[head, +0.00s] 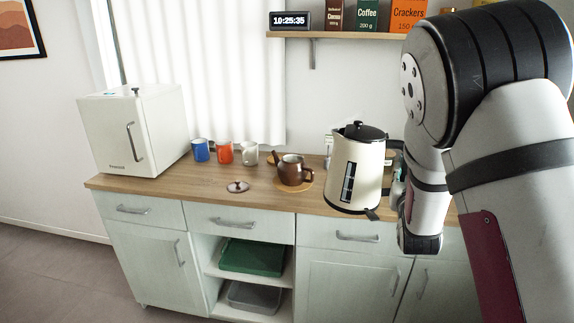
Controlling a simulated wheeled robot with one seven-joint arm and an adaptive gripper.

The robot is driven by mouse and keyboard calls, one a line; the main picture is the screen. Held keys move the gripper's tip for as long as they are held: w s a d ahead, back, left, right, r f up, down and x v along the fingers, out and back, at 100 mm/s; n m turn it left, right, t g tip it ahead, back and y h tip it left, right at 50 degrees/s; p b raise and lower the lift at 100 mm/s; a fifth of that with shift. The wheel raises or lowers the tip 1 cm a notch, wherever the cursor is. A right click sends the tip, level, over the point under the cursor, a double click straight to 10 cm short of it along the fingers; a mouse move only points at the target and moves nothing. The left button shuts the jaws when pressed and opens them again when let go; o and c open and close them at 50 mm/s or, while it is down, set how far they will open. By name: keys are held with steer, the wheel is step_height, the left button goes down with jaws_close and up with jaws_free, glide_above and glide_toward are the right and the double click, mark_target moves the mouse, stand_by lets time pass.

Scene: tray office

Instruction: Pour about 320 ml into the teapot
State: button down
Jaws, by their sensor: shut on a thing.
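The brown teapot (291,173) stands upright on a round wooden coaster (306,186) on the counter, its top open. A brown lid (237,187) lies on the counter to its left. A cream kettle (371,172) with a black lid and a dark level window is right of the teapot, upright and apart from it. I cannot tell whether its bottom touches the counter. My gripper (397,186) is at the kettle's right side, shut on it, mostly hidden behind my arm and the kettle. The kettle's handle and the liquid level are not clear.
Blue (200,150), orange (224,152) and pale grey (249,154) mugs stand behind the lid. A white cabinet box (115,135) fills the counter's left end. A shelf (340,35) with a clock and packages hangs above. The counter's front left is clear.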

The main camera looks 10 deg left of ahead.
steer(key=w+a+m+h+b, duration=0.1)
steer(key=w+b, duration=0.3)
steer(key=w, duration=0.4)
steer(key=w+a+m+g+h+b, duration=0.1)
steer(key=w+a+h+b, duration=0.2)
steer(key=w+b, duration=0.2)
steer(key=shift+w+a+f+m+h, duration=0.15)
steer(key=shift+w+f+m+h, duration=0.2)
steer(key=shift+w, duration=1.55)
